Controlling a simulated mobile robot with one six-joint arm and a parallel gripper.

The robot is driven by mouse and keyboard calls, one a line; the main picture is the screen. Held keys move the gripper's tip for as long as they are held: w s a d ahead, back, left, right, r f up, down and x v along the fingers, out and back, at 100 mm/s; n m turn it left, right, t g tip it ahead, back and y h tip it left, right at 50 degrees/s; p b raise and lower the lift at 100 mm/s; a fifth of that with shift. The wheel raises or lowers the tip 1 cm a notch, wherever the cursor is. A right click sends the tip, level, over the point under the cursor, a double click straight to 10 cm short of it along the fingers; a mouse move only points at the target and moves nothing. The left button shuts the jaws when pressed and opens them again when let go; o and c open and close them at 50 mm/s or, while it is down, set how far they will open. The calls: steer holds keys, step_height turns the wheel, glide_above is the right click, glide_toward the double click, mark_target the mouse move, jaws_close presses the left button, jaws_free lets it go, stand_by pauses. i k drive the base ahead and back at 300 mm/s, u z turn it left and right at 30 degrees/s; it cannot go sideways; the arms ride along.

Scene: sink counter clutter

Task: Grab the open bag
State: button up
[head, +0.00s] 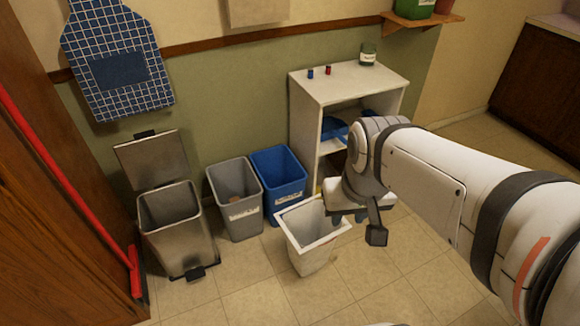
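A white, open-topped container (309,262) stands on the tiled floor in the middle of the head view. It looks empty, and I cannot tell whether it is the open bag, a bin, or a bin lined with one. No other clear bag shows. My gripper (350,217) hangs over the right side of its rim, pointing down. Its fingers are small and partly hidden by the wrist, so I cannot tell if they are open or shut or touch the rim.
Behind stand a steel pedal bin (172,232) with its lid up, a grey bin (237,205) and a blue bin (277,172). A white shelf unit (335,85) is close behind my arm. A red-handled broom (70,180) leans at left. Front floor is clear.

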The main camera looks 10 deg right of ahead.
mark_target(311, 237)
steer(key=z, duration=0.05)
steer(key=i, duration=1)
steer(key=u, duration=0.05)
